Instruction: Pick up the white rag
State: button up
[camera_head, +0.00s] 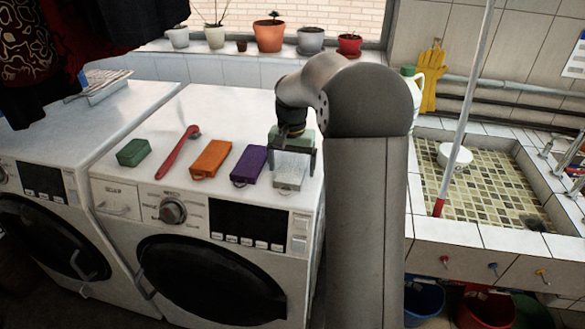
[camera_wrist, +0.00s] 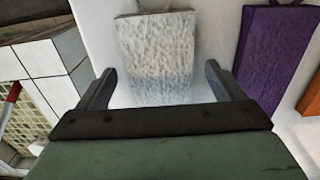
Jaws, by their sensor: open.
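The white rag (camera_head: 290,171) lies flat on top of the right washing machine, at the right end of a row of items. In the wrist view the rag (camera_wrist: 157,45) is a pale, textured, roughly rectangular cloth, mostly in view, with its near end between the fingers. My gripper (camera_head: 292,160) is over the rag, pointing down. In the wrist view my gripper (camera_wrist: 160,75) is open, with one finger on each side of the rag and apart from it. The height of the fingertips above the machine is hard to tell.
A purple rag (camera_head: 249,166) lies close to the left, then an orange rag (camera_head: 211,159), a red-handled tool (camera_head: 177,153) and a green sponge (camera_head: 133,152). A tiled sink (camera_head: 490,237) is to the right. Potted plants stand on the sill behind.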

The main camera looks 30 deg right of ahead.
jog(key=shift+f, duration=0.25)
jog(key=c, duration=1.1)
jog(key=shift+r, duration=0.15)
jog(key=shift+r, duration=0.25)
notch_tip(320, 180, up, 2)
jog(key=shift+w+r, duration=0.1)
jog(key=shift+r, duration=0.05)
jog(key=s+d+r+b, duration=0.1)
jog(key=s+r, duration=0.2)
jog(key=s, duration=0.1)
jog(key=s+d+r+b, duration=0.1)
jog(key=s+d+r, duration=0.1)
jog(key=s, duration=0.3)
jog(key=s+d+r+b, duration=0.1)
jog(key=s+d+r, duration=0.1)
jog(key=s+r, duration=0.2)
jog(key=shift+s+r, duration=0.15)
jog(key=shift+r, duration=0.3)
